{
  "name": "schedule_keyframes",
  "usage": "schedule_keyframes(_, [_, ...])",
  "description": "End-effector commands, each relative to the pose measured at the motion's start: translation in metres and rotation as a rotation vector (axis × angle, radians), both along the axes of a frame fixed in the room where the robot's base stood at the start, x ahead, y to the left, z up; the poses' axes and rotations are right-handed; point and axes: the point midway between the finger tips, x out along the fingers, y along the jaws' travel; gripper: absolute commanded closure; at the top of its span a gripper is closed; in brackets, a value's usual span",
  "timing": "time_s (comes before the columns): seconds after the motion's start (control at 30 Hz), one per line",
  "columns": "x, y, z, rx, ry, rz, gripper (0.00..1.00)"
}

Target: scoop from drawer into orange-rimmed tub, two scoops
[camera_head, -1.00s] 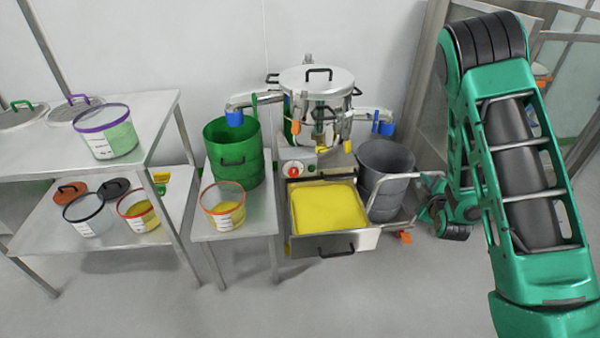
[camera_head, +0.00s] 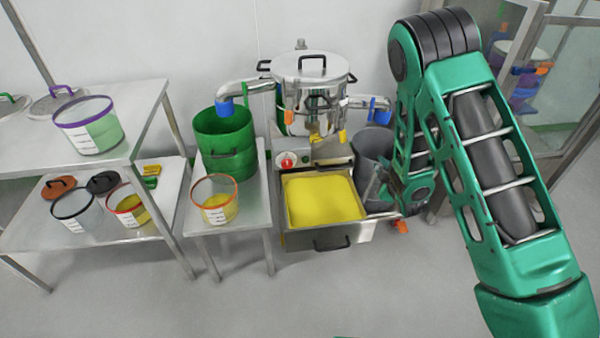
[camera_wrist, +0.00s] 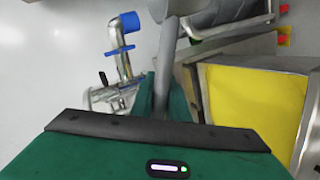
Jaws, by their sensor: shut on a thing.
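The open steel drawer (camera_head: 345,235) holds a flat bed of yellow powder (camera_head: 325,196); the powder also fills the right of the wrist view (camera_wrist: 255,105). An orange-rimmed tub (camera_head: 214,200) with yellow powder inside stands on the small steel table left of the drawer. My gripper (camera_wrist: 160,100) is shut on the grey handle of what looks like a scoop (camera_wrist: 167,60), to the drawer's side. Whether the scoop holds powder cannot be told. In the head view my arm mostly hides the gripper.
A grey bin (camera_head: 370,143) stands behind and right of the drawer, partly behind my arm. A steel machine with a lidded vessel (camera_head: 312,70) rises behind the drawer. A green bin (camera_head: 225,150) stands behind the tub. Floor in front is clear.

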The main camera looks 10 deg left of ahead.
Motion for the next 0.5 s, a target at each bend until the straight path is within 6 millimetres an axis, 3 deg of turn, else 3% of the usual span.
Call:
schedule_keyframes(0.03, [0.005,0.029,-0.008,0.008,0.005,0.033,1.00])
schedule_keyframes(0.3, [0.014,0.162,-0.039,0.063,0.032,0.132,1.00])
schedule_keyframes(0.5, [0.007,0.239,-0.052,0.106,0.040,0.165,1.00])
